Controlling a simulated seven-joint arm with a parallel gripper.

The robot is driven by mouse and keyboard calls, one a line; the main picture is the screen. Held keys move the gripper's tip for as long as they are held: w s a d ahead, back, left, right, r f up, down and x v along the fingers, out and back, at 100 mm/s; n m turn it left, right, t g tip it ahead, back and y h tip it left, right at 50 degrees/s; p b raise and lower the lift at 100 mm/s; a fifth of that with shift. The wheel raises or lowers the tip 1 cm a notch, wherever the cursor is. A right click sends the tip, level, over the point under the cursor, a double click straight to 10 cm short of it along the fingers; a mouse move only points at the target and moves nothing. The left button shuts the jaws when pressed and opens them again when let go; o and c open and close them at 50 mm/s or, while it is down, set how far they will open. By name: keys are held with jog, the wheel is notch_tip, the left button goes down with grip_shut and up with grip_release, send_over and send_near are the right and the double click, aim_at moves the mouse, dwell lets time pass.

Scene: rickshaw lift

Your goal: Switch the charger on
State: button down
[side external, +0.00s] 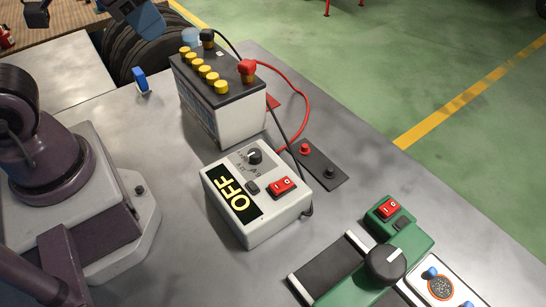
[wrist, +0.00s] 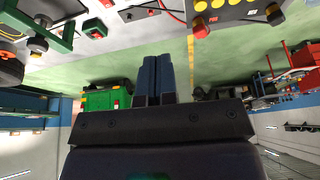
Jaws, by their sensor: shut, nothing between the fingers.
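The charger (side external: 262,222) is a pale grey box on the bench in the side view. Its yellow-on-black panel (side external: 233,199) reads OFF. On its top are a red rocker switch (side external: 282,187), a small black button (side external: 253,188) and a black knob (side external: 255,156). My gripper shows in the wrist view (wrist: 157,62), its dark blue fingers together and empty. A blue fingertip (side external: 148,20) shows at the top edge of the side view, well apart from the charger. I cannot make out the charger in the wrist view.
A battery (side external: 222,115) with yellow caps stands behind the charger, with red and black cables. A dark strip (side external: 318,165) with two posts lies beside it. A green device (side external: 398,235) with another red switch is at the right. A blue clip (side external: 141,80) stands left of the battery.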

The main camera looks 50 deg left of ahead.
jog(key=w+d+f+n+g, duration=0.2)
jog(key=w+d+f+g, duration=0.25)
jog(key=w+d, duration=0.2)
jog(key=n+g, duration=0.2)
jog(key=n, duration=1.5)
send_over(274, 187)
jog(key=w, duration=0.2)
notch_tip(274, 187, down, 6)
jog(key=shift+w+f, duration=0.15)
jog(key=shift+f, duration=0.1)
jog(key=shift+t, duration=0.25)
jog(key=f, duration=0.4)
jog(key=s+f, duration=0.1)
jog(key=f, duration=0.4)
jog(key=s+f, duration=0.1)
jog(key=f, duration=0.4)
